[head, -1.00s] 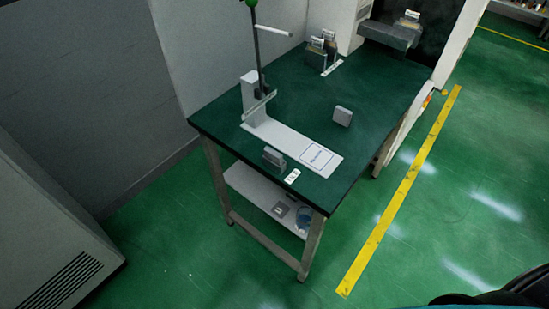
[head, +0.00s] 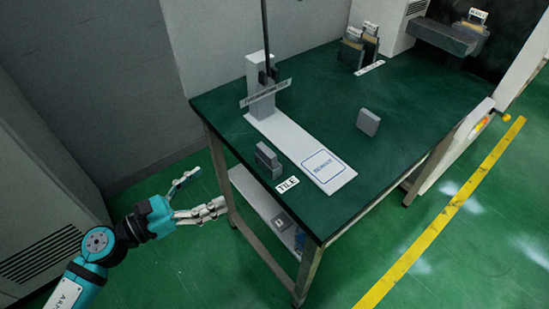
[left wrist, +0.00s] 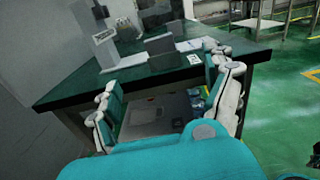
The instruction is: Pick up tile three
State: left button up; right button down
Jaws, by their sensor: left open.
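Grey tiles (head: 268,162) stand upright near the table's front-left edge, beside a white label reading TILE (head: 287,185). A single grey block (head: 368,122) stands apart, farther right on the table. I cannot tell which one is tile three. My left gripper (head: 208,190) is open and empty, left of the table and short of its front-left edge. In the left wrist view the open fingers (left wrist: 160,85) frame the table edge, with a grey tile (left wrist: 160,52) beyond them, not touched.
A white stand (head: 260,85) with a long base (head: 290,145) sits behind the tiles on the green table (head: 410,110). Labelled blocks (head: 360,45) stand at the back. A low shelf (head: 255,200) is under the tabletop. The table's right part is largely clear.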

pick_arm(q)
jog(key=p, duration=0.2)
send_near(263, 154)
jog(key=p+x, duration=0.1)
jog(key=x, duration=0.4)
jog(key=shift+f, duration=0.1)
jog(key=shift+w+d+f, duration=0.1)
jog(key=shift+w+d, duration=0.2)
jog(key=shift+d, duration=0.05)
jog(key=shift+w+d+p, duration=0.2)
jog(key=shift+d+p, duration=0.1)
jog(key=shift+p, duration=0.2)
jog(key=p+x, duration=0.1)
jog(key=x, duration=0.2)
jog(key=shift+w+d, duration=0.1)
jog(key=shift+d, duration=0.2)
jog(key=shift+w+d, duration=0.25)
jog(key=shift+d, duration=0.1)
pick_arm(e)
jog(key=r, duration=0.5)
jog(key=shift+s+a+r, duration=0.15)
jog(key=shift+a+r, duration=0.15)
jog(key=shift+r, duration=0.1)
pick_arm(q)
jog(key=c, duration=1.4)
pick_arm(e)
jog(key=shift+a, duration=0.25)
